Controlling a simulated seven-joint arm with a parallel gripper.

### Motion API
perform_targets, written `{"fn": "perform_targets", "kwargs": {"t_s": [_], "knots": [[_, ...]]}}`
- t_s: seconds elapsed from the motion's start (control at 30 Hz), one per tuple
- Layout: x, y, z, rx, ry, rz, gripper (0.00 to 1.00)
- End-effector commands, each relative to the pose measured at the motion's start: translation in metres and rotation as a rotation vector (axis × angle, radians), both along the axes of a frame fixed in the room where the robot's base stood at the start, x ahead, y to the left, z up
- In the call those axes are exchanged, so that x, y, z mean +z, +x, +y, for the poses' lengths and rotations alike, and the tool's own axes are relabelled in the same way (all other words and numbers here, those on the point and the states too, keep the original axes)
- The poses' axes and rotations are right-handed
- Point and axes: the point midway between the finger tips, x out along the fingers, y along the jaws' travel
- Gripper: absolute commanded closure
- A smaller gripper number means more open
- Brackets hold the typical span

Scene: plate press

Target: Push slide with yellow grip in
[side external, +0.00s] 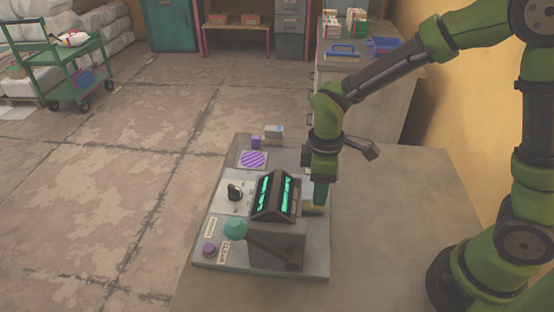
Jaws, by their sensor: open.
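The plate press (277,232) stands on the table, a grey housing with a dark ridged top and glowing green strips. A small yellowish part (313,210), which looks like the slide's yellow grip, shows at the right side of the housing. It is mostly hidden by my gripper and the press. My gripper (320,203) points down at the right of the housing, right by this part. It is open; I cannot tell whether it touches the grip, or how far out the slide is.
The press has a teal-knobbed lever (236,229), a black knob (235,192) and a purple button (209,250). A purple-striped pad (253,159), a purple block (256,142) and a pale box (274,132) lie behind. The table (410,205) is clear to the right.

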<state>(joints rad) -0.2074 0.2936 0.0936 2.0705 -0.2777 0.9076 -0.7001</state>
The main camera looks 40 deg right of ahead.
Motion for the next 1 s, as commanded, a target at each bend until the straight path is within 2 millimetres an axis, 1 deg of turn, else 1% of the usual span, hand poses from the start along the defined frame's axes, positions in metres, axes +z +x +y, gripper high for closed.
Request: {"fn": "perform_targets", "kwargs": {"t_s": [0.03, 0.3, 0.4, 0.5, 0.6, 0.7, 1.0], "knots": [[0.013, 0.001, 0.0, 0.0, 0.001, -0.008, 0.51], [0.081, 0.001, 0.0, -0.001, 0.001, -0.008, 0.51], [0.102, 0.001, 0.0, -0.001, 0.001, -0.006, 0.51], [0.119, 0.001, 0.0, -0.001, 0.001, -0.006, 0.51], [0.131, 0.001, 0.0, 0.0, 0.0, -0.003, 0.51], [0.138, 0.0, 0.0, 0.0, 0.001, -0.002, 0.51], [0.141, 0.0, 0.0, 0.0, 0.0, 0.0, 0.51]]}}
